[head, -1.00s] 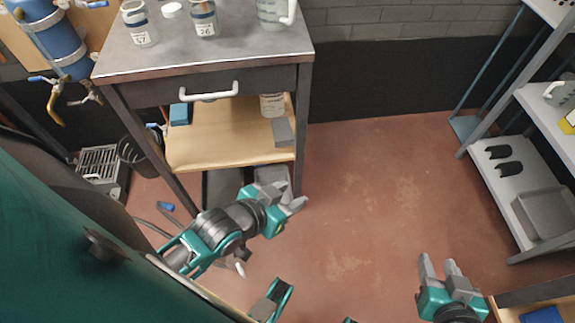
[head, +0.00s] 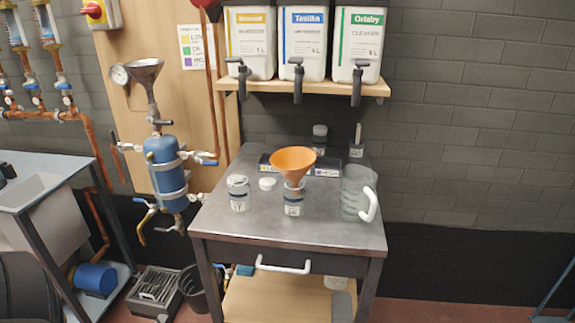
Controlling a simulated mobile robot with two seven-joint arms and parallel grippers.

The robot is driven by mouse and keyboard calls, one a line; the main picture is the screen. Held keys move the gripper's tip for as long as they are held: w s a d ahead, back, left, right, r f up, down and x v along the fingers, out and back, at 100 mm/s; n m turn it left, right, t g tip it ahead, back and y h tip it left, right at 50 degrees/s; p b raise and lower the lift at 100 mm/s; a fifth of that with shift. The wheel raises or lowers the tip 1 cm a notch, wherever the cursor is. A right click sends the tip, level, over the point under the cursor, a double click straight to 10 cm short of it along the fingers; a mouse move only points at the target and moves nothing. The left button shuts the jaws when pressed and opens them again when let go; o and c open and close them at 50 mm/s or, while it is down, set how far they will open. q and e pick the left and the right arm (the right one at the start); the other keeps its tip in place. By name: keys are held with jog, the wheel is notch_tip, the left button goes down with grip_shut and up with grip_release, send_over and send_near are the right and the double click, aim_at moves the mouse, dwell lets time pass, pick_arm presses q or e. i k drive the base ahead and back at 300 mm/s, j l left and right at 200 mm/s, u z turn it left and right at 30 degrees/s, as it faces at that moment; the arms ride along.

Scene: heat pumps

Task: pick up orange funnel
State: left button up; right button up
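The orange funnel (head: 293,163) sits upright in the mouth of a labelled jar (head: 293,203) on the dark metal worktable (head: 335,236). Its wide cone faces up and its lower part goes into the jar. Neither of my grippers shows in the head view now.
A second jar (head: 238,193) and a white lid (head: 267,184) stand left of the funnel. A clear jug (head: 355,193) with a white handle stands to its right. Three canisters with taps sit on a wooden shelf (head: 311,85) above. A metal funnel (head: 145,75) tops the blue tank (head: 166,172).

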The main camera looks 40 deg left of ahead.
aim_at(293, 163)
jog(key=u, duration=1.15)
